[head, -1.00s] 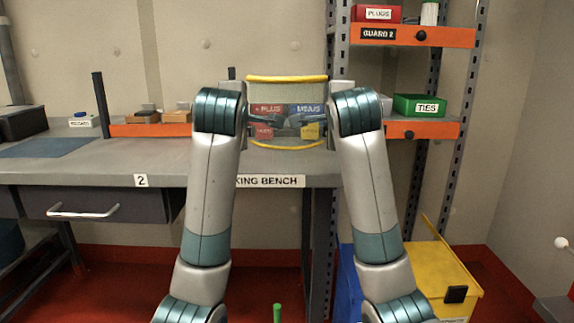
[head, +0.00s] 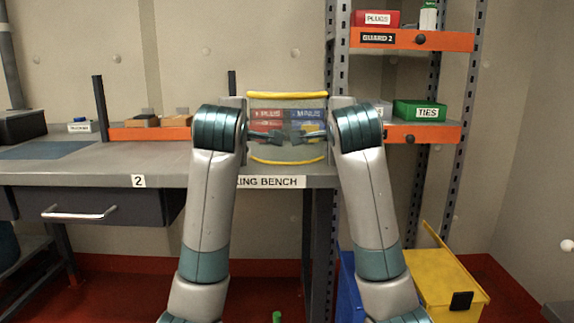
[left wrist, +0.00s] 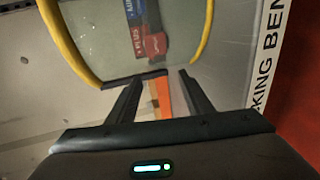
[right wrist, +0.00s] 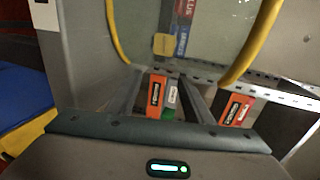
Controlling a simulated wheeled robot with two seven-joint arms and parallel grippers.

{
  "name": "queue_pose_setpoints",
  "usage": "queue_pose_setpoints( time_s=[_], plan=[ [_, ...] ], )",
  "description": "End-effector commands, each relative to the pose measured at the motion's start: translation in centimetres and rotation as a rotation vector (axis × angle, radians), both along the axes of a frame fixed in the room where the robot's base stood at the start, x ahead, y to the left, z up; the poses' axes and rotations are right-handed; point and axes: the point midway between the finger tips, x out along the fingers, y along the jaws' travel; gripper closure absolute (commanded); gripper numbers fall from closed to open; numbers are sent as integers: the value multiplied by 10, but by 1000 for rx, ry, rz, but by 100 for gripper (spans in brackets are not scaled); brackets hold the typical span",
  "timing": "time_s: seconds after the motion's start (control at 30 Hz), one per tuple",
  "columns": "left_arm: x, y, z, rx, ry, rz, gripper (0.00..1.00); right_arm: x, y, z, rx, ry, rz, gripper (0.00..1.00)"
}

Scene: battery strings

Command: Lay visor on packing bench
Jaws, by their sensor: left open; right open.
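The visor (head: 287,146) is a clear panel with yellow top and bottom edges, seen upright between my arms over the packing bench (head: 70,172). Its lower edge overlaps the bench top; whether it rests there I cannot tell. My left gripper (head: 272,136) is at its left side and my right gripper (head: 308,134) at its right side. Both are open. In the left wrist view the fingers (left wrist: 158,88) are by the visor's side edge, with the panel (left wrist: 105,40) beyond. The right wrist view shows the same, with fingers (right wrist: 168,88) by the panel (right wrist: 215,30). Contact is unclear.
Red and blue bins (head: 268,115) marked PLUS and MINUS show through the visor. An orange-edged tray (head: 150,133) is at the bench's back left. A shelf rack (head: 415,134) stands right of the bench, with a yellow bin (head: 440,280) below. The bench's left-middle is clear.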

Motion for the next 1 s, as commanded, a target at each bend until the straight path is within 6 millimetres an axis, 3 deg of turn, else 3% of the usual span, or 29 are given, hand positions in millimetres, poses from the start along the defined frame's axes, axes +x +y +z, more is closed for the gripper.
queue_pose_setpoints(
  time_s=[0.03, 0.6, 0.7, 1.0],
  plan=[
    [-1, -7, 1, 4, -2, -18, 53, -2, 8, 1, -4, -2, 18, 53],
    [-1, 9, 1, 1, -1, -8, 53, -1, -9, 1, 0, -1, 8, 53],
    [-1, 9, 1, 0, 0, -8, 34, -1, -10, 0, 0, 0, 7, 34],
    [-1, 10, 1, -1, 0, -6, 34, -1, -10, 0, 1, 0, 6, 34]
  ],
)
